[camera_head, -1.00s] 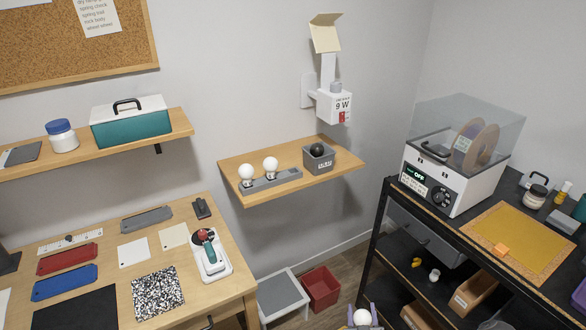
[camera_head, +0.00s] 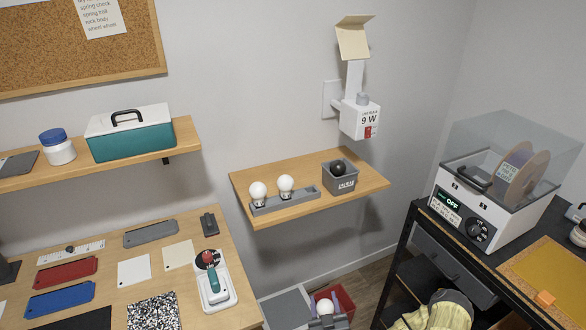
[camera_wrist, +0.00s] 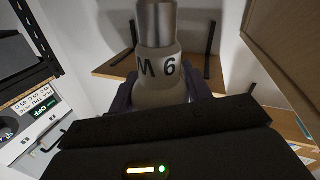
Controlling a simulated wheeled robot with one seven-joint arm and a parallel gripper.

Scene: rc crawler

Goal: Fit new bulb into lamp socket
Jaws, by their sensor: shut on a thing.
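A white bulb (camera_head: 325,306) is held in my gripper (camera_head: 328,321), low at the bottom of the head view. In the wrist view the bulb (camera_wrist: 158,65) has its metal cap pointing to the top of the picture, with upside-down "9 W" marking on its neck. My gripper (camera_wrist: 160,98) is shut around its body. The wall lamp (camera_head: 360,120) has a white box marked "9 W", a grey socket (camera_head: 362,98) on top and a raised cream shade (camera_head: 353,38). My gripper is well below the lamp and apart from it.
The wooden shelf (camera_head: 285,215) below the lamp bears two white bulbs in a grey rack (camera_head: 300,202) and a grey box (camera_head: 340,181) holding a dark bulb. A red bin (camera_head: 346,300) stands behind my gripper. A black bench (camera_head: 422,222) with a clear-covered machine is at right.

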